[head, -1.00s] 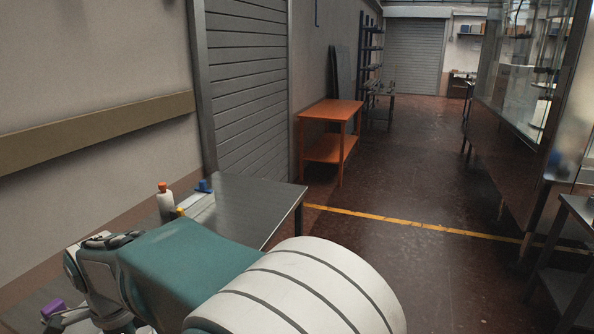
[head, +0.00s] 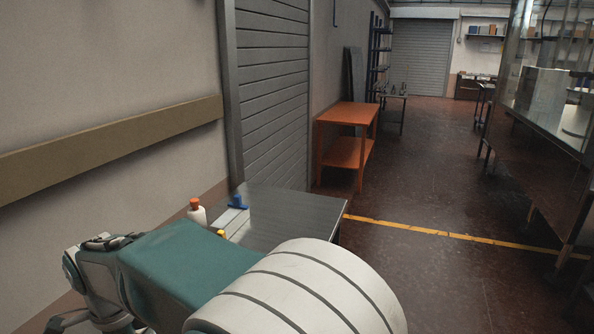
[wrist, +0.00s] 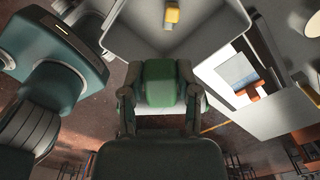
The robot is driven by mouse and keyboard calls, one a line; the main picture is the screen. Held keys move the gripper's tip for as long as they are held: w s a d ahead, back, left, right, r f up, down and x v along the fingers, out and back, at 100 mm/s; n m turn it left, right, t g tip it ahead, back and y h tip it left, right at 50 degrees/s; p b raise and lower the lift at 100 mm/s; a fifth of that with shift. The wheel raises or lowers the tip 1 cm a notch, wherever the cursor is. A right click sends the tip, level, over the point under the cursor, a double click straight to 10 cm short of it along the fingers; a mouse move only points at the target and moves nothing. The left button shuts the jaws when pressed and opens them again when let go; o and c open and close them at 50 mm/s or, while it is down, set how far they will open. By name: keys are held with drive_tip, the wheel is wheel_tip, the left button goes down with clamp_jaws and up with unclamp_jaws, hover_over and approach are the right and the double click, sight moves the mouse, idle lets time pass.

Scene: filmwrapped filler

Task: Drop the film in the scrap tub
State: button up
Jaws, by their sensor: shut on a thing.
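In the wrist view my gripper (wrist: 160,98) has its two dark fingers on either side of a green, block-like thing (wrist: 160,80). A pale part shows below it between the fingers. I cannot tell for sure whether this is the film. In the head view, the gripper is only partly in view at the lower left edge, and what it holds is hidden there.
A metal table (head: 290,212) ahead carries a white bottle with an orange cap (head: 196,212) and a blue-handled tool (head: 237,203). An orange table (head: 345,152) stands farther on by the shutter. Steel equipment (head: 545,150) lines the right. The floor (head: 440,185) between is clear.

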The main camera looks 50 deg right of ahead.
drive_tip(key=shift+w, duration=0.15)
wheel_tip(320, 180, down, 6)
idle(0.5)
drive_tip(key=o, duration=1.1)
wheel_tip(320, 180, up, 12)
drive_tip(key=shift+a+f, duration=0.1)
